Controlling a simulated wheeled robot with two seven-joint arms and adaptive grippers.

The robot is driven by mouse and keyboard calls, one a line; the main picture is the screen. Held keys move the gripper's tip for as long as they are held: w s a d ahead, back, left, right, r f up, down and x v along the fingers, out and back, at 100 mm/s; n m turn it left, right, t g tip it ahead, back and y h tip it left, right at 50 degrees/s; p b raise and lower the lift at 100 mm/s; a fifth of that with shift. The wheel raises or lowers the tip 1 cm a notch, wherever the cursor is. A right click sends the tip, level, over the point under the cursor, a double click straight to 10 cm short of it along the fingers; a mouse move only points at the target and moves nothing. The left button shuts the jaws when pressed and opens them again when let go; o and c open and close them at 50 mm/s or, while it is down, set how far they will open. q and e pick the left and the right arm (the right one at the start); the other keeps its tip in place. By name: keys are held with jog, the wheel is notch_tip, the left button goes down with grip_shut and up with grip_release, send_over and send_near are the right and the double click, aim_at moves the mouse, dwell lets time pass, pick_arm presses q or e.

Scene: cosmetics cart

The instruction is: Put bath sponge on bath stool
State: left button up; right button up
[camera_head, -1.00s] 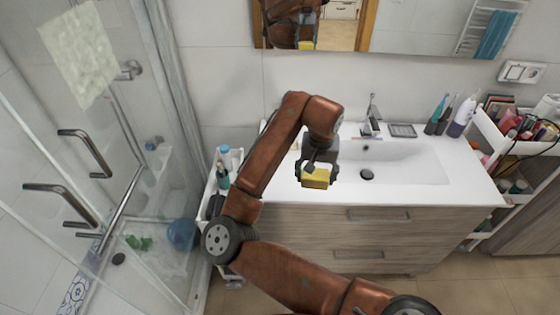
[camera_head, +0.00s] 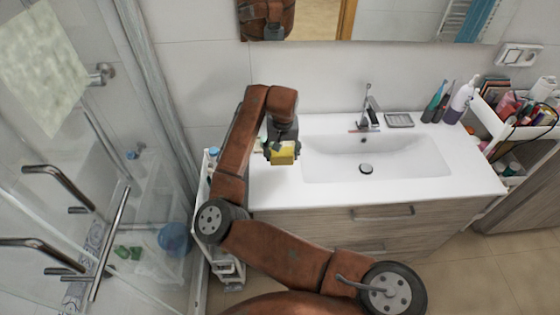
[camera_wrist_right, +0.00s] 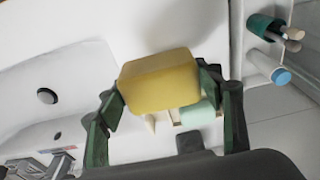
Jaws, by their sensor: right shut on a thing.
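A yellow bath sponge (camera_head: 286,155) is held by my right gripper (camera_head: 282,148), above the left end of the white washbasin counter. In the right wrist view the sponge (camera_wrist_right: 158,82) is a yellow block between the two green fingers, which are shut on its sides. My left gripper is not in view. I cannot clearly make out a bath stool. A blue rounded object (camera_head: 174,238) and blurred pale shapes show behind the shower glass at left.
A glass shower enclosure with metal handles (camera_head: 60,188) stands at left. A narrow white cart (camera_head: 226,266) stands between it and the vanity, partly behind my arm. The faucet (camera_head: 369,108) and bottles (camera_head: 460,102) are at the back of the counter. A loaded cart (camera_head: 492,128) is at right.

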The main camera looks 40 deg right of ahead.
aim_at(282, 155)
jog(key=shift+w+d+f, duration=0.25)
jog(key=shift+w+f, duration=0.2)
jog(key=shift+f, duration=0.2)
jog(key=shift+w+d+f, duration=0.2)
jog(key=shift+w+f, duration=0.2)
jog(key=shift+f, duration=0.2)
jog(key=shift+w+d+f, duration=0.15)
jog(key=shift+d+f, duration=0.1)
jog(key=shift+w+d+f+b, duration=0.2)
jog(key=shift+f+b, duration=0.1)
notch_tip(282, 155, down, 3)
jog(key=shift+w+a+f+b, duration=0.1)
jog(key=shift+a+b, duration=0.05)
jog(key=shift+b, duration=0.25)
jog(key=o, duration=0.7)
jog(key=shift+f, duration=0.1)
jog(key=o, duration=0.4)
jog(key=shift+c, duration=0.2)
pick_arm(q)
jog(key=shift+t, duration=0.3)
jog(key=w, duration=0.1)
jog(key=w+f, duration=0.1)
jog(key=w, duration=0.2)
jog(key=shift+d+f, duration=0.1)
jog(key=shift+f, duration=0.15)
pick_arm(e)
jog(key=shift+o, duration=0.4)
